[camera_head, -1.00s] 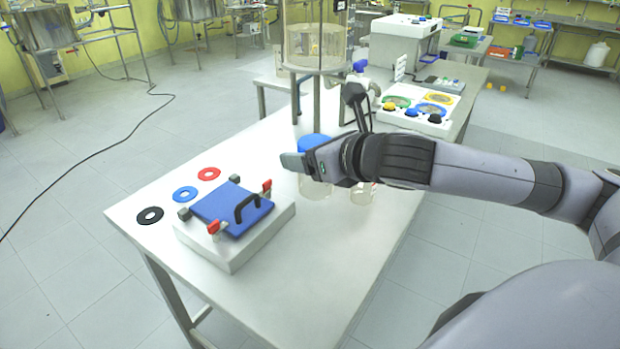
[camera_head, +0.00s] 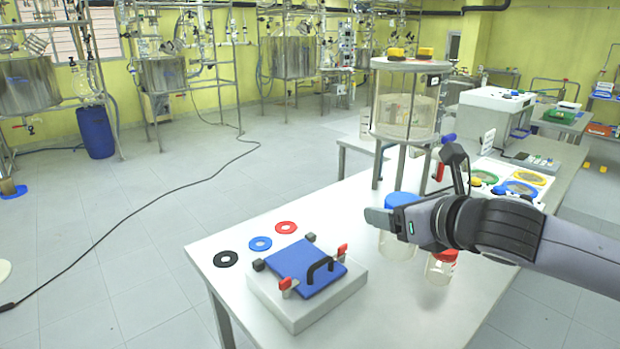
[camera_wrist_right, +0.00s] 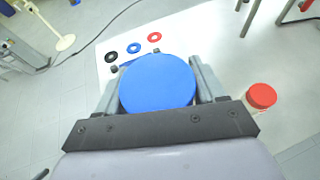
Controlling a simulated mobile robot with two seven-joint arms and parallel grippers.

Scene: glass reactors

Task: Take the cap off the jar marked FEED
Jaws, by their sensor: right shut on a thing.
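A clear jar (camera_head: 397,248) with a blue cap (camera_head: 403,199) stands on the steel table in the head view. My right gripper (camera_head: 380,219) reaches it from the right and covers the part between cap and jar body. In the right wrist view, the blue cap (camera_wrist_right: 157,84) sits between the two fingers (camera_wrist_right: 157,90), which are shut on it. I cannot tell whether the cap is seated on the jar. No FEED marking can be read. My left gripper is not in view.
A small jar with a red cap (camera_head: 446,255) stands close to the right, under my arm. A block with a blue handled lid (camera_head: 305,269) is at the front left, with black, blue and red rings (camera_head: 286,227) behind it. A glass vessel (camera_head: 405,105) stands behind.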

